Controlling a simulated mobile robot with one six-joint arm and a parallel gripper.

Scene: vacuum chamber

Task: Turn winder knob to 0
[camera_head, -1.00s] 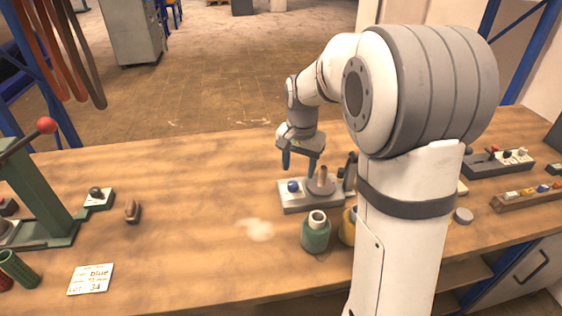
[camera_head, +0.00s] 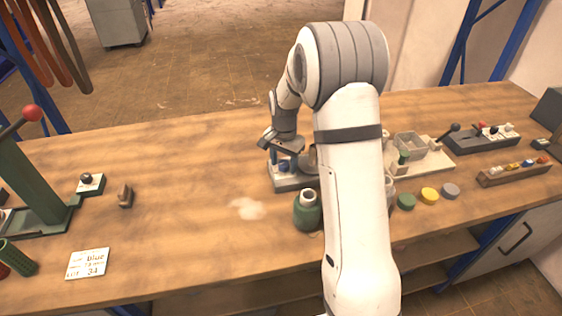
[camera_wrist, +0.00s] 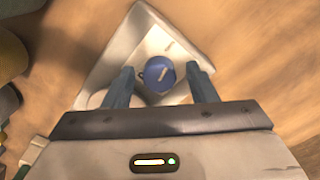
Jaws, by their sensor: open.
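The winder is a pale grey base (camera_head: 296,184) on the bench, and its base also shows in the wrist view (camera_wrist: 140,35). Its round blue knob (camera_wrist: 155,84) has a short pale mark, slanted up to the right. A small tan mark is on the base just above the knob in the wrist view. The knob is mostly covered by my gripper in the head view (camera_head: 284,166). My gripper (camera_wrist: 160,72) is open, with one blue-grey finger on each side of the knob and visible gaps. Whether the fingertips reach its depth, I cannot tell. No 0 label is readable.
A green bottle (camera_head: 307,212) stands close in front of the winder. Coloured round pieces (camera_head: 429,195) and a pale fixture (camera_head: 425,160) are to the right of my arm. A green lever press (camera_head: 40,185) is far left. The bench left of the winder is mostly clear.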

